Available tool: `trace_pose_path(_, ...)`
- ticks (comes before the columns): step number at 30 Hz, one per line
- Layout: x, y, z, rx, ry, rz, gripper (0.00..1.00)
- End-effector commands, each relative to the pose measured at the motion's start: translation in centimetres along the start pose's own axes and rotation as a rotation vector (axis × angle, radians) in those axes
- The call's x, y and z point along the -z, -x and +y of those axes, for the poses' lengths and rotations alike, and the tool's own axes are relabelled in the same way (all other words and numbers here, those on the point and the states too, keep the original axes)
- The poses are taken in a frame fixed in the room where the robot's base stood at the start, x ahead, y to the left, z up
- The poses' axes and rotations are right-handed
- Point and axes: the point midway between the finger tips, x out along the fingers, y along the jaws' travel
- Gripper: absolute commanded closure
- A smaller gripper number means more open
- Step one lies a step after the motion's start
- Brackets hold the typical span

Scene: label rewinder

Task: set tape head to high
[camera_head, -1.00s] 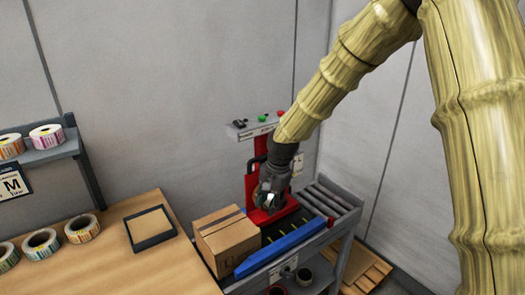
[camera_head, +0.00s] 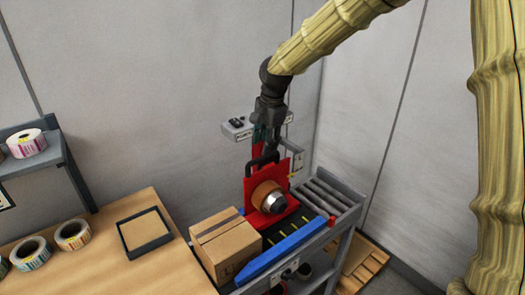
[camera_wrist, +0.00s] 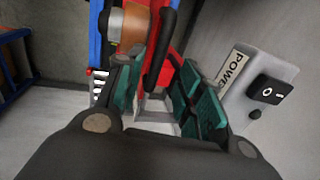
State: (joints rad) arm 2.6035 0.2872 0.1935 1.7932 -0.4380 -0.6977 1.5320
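The tape head is a red plate (camera_head: 286,178) with a brown tape roll (camera_head: 266,196) on its front, above the conveyor. A black handle (camera_head: 264,159) sticks out at its top. My gripper (camera_head: 266,143) points down just above this handle. In the wrist view, my gripper (camera_wrist: 162,88) is open, with teal pads apart. The red plate (camera_wrist: 168,62) and tape roll (camera_wrist: 130,24) also show there. The head's height marks cannot be read.
A grey power box (camera_head: 238,128) stands behind left of my gripper; in the wrist view its rocker switch (camera_wrist: 270,90) is close right of the fingers. A cardboard box (camera_head: 226,246) lies left of the head, beside a blue rail (camera_head: 281,251). Rollers (camera_head: 325,196) extend right.

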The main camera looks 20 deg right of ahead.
Motion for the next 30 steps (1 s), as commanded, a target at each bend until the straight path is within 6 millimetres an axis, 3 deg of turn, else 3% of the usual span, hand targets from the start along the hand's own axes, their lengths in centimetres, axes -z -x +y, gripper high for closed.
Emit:
trace_pose_path(13, -0.2, -4.8, -0.1, -0.001, 0.002, -0.001, 0.63)
trace_pose_path(27, -0.2, -5.7, -0.1, 0.001, 0.002, -0.001, 0.63)
trace_pose_path(30, -0.2, -5.7, -0.1, 0.0, 0.002, -0.001, 0.79)
